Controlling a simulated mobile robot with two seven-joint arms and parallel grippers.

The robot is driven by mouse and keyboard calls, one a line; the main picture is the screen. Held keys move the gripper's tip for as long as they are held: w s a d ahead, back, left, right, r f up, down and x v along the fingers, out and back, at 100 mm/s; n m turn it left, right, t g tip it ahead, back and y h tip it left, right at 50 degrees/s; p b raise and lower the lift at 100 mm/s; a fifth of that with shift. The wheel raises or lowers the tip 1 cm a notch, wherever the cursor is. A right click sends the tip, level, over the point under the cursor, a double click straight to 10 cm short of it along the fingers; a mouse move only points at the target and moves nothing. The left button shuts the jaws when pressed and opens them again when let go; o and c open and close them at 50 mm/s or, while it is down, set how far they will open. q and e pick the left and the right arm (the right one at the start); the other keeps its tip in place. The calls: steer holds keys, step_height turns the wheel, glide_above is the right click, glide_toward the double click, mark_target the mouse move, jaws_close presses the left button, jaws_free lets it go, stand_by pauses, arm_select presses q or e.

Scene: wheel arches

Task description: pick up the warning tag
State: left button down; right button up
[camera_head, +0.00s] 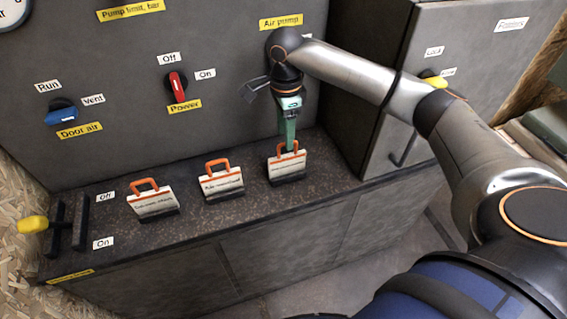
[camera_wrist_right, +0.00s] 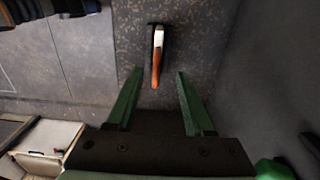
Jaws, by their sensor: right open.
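Three white warning tags with orange handles stand in dark bases on the ledge: a left tag (camera_head: 154,203), a middle tag (camera_head: 222,184) and a right tag (camera_head: 288,168). Their printing is too small to read surely. My right gripper (camera_head: 289,146) points down over the right tag, its green fingers near the orange handle. In the wrist view the open right gripper (camera_wrist_right: 160,72) has the tag's orange handle (camera_wrist_right: 156,70) between and slightly beyond its fingertips, with a gap on both sides. Whether a finger touches it cannot be told. My left gripper is out of view.
The dark ledge (camera_head: 110,230) runs along a grey panel with a blue knob (camera_head: 62,115) and a red switch (camera_head: 178,86). A lever with a yellow grip (camera_head: 33,224) is at the left end. A grey cabinet (camera_head: 440,60) stands close to the right of the right tag.

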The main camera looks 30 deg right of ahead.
mark_target(287, 155)
step_height(287, 155, down, 4)
steer(key=shift+f, duration=0.2)
steer(key=f, duration=0.3)
steer(key=f+b, duration=0.1)
steer(key=f, duration=0.1)
steer(key=shift+s, duration=0.25)
jaws_close()
